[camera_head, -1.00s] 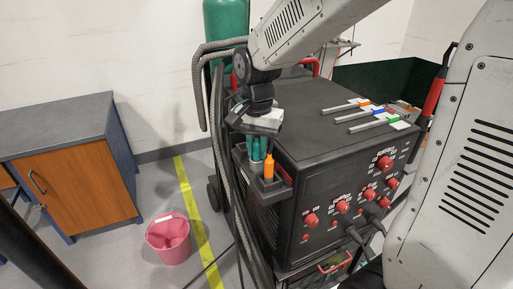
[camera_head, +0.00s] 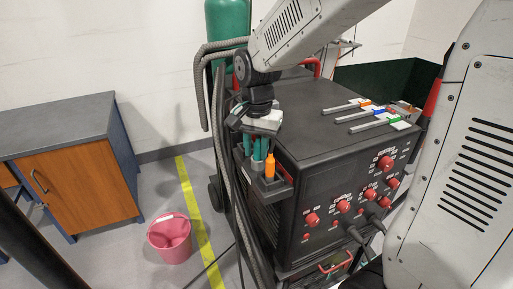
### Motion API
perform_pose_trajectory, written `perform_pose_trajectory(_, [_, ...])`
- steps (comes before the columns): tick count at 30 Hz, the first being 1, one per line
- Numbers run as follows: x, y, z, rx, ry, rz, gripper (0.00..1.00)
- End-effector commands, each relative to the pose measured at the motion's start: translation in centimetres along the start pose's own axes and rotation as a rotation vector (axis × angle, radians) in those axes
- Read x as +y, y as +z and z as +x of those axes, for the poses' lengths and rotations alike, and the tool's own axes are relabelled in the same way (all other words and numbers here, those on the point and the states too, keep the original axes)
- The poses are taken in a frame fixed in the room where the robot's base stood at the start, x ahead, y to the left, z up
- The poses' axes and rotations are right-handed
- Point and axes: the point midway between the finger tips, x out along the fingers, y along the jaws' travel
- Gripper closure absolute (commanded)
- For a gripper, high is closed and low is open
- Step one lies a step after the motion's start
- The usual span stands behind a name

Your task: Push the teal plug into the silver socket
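My gripper (camera_head: 259,129) hangs at the left front edge of the black machine, just above a small holder on its side. Slim teal shapes (camera_head: 257,149) stand upright directly below it, in or behind a short grey cylinder (camera_head: 257,165). I cannot tell whether one of them is the teal plug, or whether the gripper touches them. The fingers are small and partly hidden, so their opening does not show. I cannot make out a silver socket for certain.
An orange bottle-like thing (camera_head: 270,167) stands in the holder (camera_head: 279,186) close beside the teal shapes. Grey hoses (camera_head: 222,150) run down at the left. The black machine (camera_head: 325,115) has tools with coloured ends (camera_head: 372,113) on top. A pink bucket (camera_head: 170,240) stands on the floor.

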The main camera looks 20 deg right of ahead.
Motion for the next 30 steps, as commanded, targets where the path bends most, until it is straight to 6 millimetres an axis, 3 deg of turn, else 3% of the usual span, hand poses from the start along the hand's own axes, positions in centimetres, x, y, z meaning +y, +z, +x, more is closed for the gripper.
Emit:
perform_pose_trajectory(1, [0.8, 0.3, 1.2, -0.015, 0.026, 0.000, 0.59])
perform_pose_trajectory(14, [0.9, 0.1, 0.3, -0.012, 0.027, 0.000, 0.59])
perform_pose_trajectory(30, [0.2, 0.3, -10.7, -0.010, 0.019, -0.005, 0.59])
